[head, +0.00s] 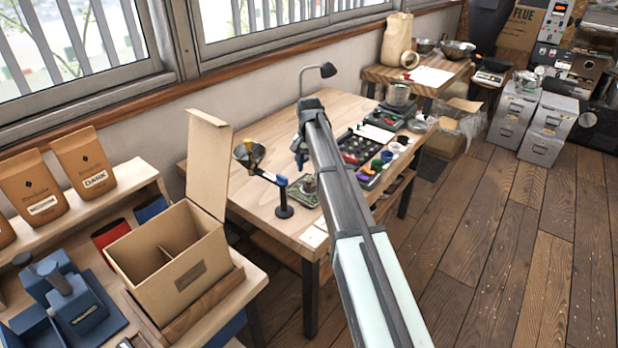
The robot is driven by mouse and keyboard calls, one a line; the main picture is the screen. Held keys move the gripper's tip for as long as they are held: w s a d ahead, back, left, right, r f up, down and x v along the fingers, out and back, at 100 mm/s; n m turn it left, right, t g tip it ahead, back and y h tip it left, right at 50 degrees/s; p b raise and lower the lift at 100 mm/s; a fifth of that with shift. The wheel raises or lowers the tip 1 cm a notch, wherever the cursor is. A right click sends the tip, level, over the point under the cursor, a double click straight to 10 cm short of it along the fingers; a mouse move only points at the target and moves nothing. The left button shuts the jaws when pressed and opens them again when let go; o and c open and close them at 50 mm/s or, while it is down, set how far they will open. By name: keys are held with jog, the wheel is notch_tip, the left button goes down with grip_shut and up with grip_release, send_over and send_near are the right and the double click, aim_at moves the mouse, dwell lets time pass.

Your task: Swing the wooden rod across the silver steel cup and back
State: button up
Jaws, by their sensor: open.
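A small silver cup (309,185) stands on a green mat (305,199) near the front of the wooden table. Left of it is a dark post (284,204) with a blue top and round base. A thin short rod (265,175) reaches left from the post's top toward a dark funnel-like holder (249,155); its material is too small to tell. My gripper (300,160) points down above and slightly behind the cup in the picture, open, apart from the rod. My arm hides part of the table right of the cup.
A black tray (350,160) with small items and several coloured cups lies to the right. A desk lamp (328,70) stands behind. An open cardboard box (170,262) with raised lid is at front left. The table's left back is clear.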

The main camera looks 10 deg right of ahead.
aim_at(309, 180)
jog(key=shift+f, duration=2.4)
grip_shut()
